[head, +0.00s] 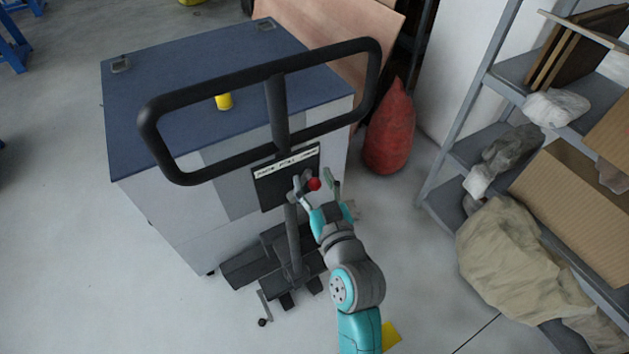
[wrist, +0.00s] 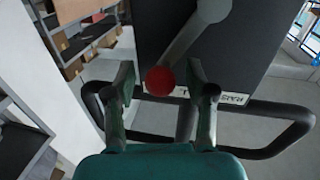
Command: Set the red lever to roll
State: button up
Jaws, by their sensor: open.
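The red lever's round red knob (head: 314,184) stands in front of a black panel (head: 268,192) on the handled cart. In the wrist view the knob (wrist: 160,81) sits at the end of a grey lever arm (wrist: 196,36), which slants up right to its pivot. A white label strip (head: 287,164) with small dark words runs along the panel's top; the knob is near its right end in the head view. My gripper (wrist: 160,76) is open, one finger on each side of the knob, with visible gaps. Part of the lever arm is hidden by a finger in the head view.
A black loop handle (head: 262,72) rises above the panel, close to my gripper. A red sack (head: 389,128) and loaded shelves (head: 470,140) are at the right.

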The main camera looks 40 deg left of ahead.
jog(key=shift+c, duration=0.2)
grip_shut()
jog(key=shift+s+a+r+n, duration=0.1)
jog(key=shift+s+r+n, duration=0.1)
jog(key=shift+n, duration=0.4)
jog(key=shift+s+a+r+n+y, duration=0.15)
jog(key=shift+s+n, duration=0.15)
jog(key=shift+n, duration=0.2)
jog(key=shift+s+a+r+n+y, duration=0.15)
jog(key=shift+s+n, duration=0.1)
jog(key=shift+n, duration=0.25)
jog(key=shift+s+a+n+y, duration=0.15)
jog(key=shift+s+n, duration=0.3)
jog(key=shift+n, duration=0.4)
jog(key=shift+s+a+n+y, duration=0.15)
jog(key=shift+s+n, duration=0.3)
jog(key=shift+n, duration=0.4)
